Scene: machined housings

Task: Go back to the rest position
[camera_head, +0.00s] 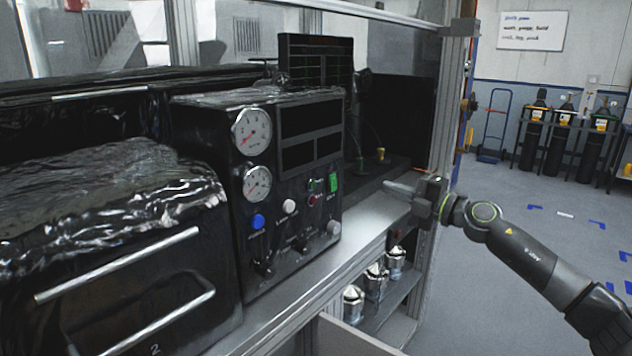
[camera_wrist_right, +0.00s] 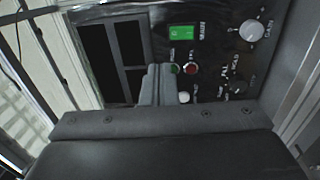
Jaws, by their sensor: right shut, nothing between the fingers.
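My right gripper (camera_head: 400,189) comes in from the right in the head view, just over the front edge of the bench, to the right of a black control panel (camera_head: 316,228). Its fingers are shut with nothing between them. In the right wrist view the shut fingers (camera_wrist_right: 158,84) point toward the panel, in front of its buttons and dark displays. The green switch (camera_head: 333,183) on the panel is lit; it also shows in the right wrist view (camera_wrist_right: 182,33). A gap between gripper and panel shows in the head view. My left gripper is not in view.
Two round gauges (camera_head: 252,132) sit on the panel. Black wrapped housings with metal handles (camera_head: 120,265) fill the left. Several metal parts (camera_head: 375,281) stand on a shelf under the bench edge (camera_head: 375,222). Gas cylinders (camera_head: 560,135) stand far right; the floor (camera_head: 500,270) there is open.

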